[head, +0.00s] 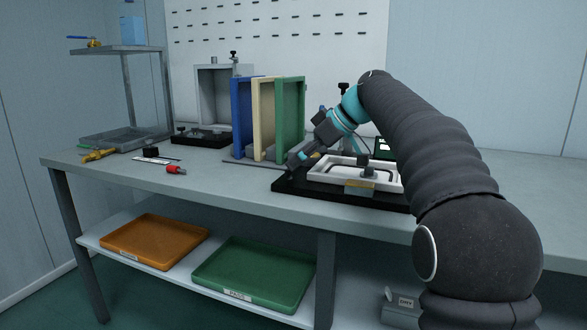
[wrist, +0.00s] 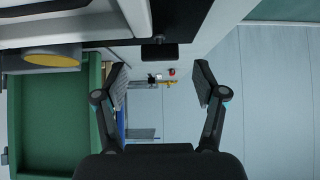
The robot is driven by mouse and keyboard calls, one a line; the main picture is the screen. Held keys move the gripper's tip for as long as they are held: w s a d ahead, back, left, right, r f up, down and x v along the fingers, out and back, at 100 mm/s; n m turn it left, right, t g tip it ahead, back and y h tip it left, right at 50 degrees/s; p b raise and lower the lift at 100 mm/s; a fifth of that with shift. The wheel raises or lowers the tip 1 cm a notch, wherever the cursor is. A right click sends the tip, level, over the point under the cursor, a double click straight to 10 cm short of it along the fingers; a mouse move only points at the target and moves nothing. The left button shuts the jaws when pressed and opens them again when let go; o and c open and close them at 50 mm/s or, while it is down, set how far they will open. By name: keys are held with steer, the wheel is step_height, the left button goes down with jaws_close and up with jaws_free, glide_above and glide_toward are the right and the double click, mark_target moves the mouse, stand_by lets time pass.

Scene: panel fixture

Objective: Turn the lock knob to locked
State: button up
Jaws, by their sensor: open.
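A white-framed panel (head: 322,177) lies on a black base (head: 288,187) on the bench, with a dark upright knob (head: 367,162) and a brass plate (head: 360,187) at its front. No lock marking is readable, so I cannot tell which part is the lock knob. My gripper (head: 296,162) is at the base's left end, left of the dark knob. In the wrist view my gripper (wrist: 160,78) has its fingers spread with nothing held. A small dark block with a stud (wrist: 158,52) and a yellow-faced round part (wrist: 52,56) show there, both apart from the fingers.
Blue, cream and green (head: 290,118) upright panels stand just behind and left of my gripper. A red part (head: 176,170), a black knob (head: 151,151) and a brass valve (head: 97,155) lie farther left. Orange (head: 122,255) and green (head: 222,289) trays sit on the lower shelf.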

mark_target(290, 173)
steer(key=shift+x, duration=1.45)
steer(key=c, duration=1.1)
steer(key=shift+c, duration=0.2)
